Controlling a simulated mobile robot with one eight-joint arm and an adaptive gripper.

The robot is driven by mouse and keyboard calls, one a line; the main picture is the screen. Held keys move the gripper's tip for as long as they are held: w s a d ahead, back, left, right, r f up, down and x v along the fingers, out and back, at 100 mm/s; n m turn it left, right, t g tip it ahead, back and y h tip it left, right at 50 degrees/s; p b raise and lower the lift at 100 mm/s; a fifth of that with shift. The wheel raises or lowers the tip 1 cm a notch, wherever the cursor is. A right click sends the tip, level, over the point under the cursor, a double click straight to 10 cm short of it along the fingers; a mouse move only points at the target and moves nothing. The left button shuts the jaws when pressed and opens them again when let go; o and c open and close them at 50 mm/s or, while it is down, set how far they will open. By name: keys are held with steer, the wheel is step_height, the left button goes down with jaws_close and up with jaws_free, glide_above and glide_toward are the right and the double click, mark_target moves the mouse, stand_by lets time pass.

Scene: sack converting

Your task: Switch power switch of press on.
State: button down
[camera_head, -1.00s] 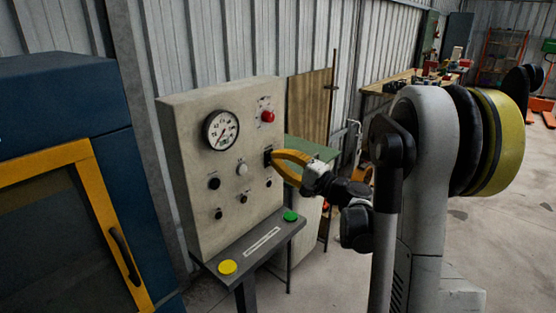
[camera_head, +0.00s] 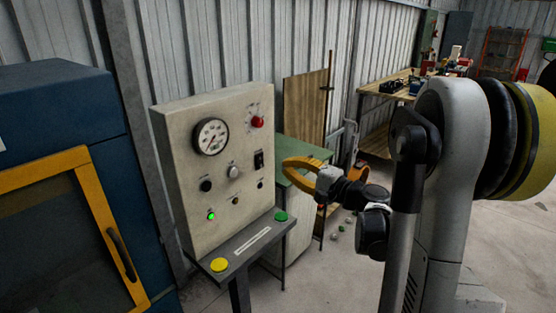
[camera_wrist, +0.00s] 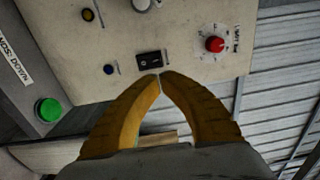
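The press's beige control panel (camera_head: 225,125) stands at the centre left. Its black rocker power switch (camera_head: 259,160) is on the right side of the panel, uncovered; the switch also shows in the wrist view (camera_wrist: 148,60), just beyond my fingertips. A small lamp (camera_head: 211,216) at the panel's lower left glows green. My gripper (camera_head: 286,163) has yellow fingers and is just right of the panel, apart from the switch. In the wrist view its fingertips (camera_wrist: 160,75) meet, with nothing between them.
A red knob (camera_head: 257,122) and a round gauge (camera_head: 211,136) sit above the switch. A ledge with yellow (camera_head: 219,265) and green (camera_head: 281,217) buttons juts out below. A blue cabinet with a yellow-framed door (camera_head: 100,205) stands left.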

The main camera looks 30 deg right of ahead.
steer(key=v, duration=0.3)
steer(key=p+v, duration=0.1)
steer(key=v, duration=0.1)
steer(key=shift+r, duration=0.25)
steer(key=s+a+f+n+g, duration=0.2)
steer(key=a+n+g, duration=0.15)
steer(key=a, duration=0.55)
steer(key=s+a+f+n+g, duration=0.15)
steer(key=a+g, duration=0.25)
steer(key=a, duration=0.4)
steer(key=s+a+f+n+g+h, duration=0.1)
steer(key=s+a+n+h, duration=0.1)
steer(key=s, duration=0.6)
steer(key=s+a+f+n+g+h, duration=0.1)
steer(key=s+a+n+h, duration=0.1)
steer(key=s+n+h, duration=0.2)
steer(key=s+n, duration=0.3)
steer(key=shift+s+f, duration=0.35)
steer(key=shift+s, duration=0.05)
steer(key=shift+a+f+g, duration=0.1)
steer(key=shift+a+g, duration=0.05)
steer(key=shift+g, duration=0.1)
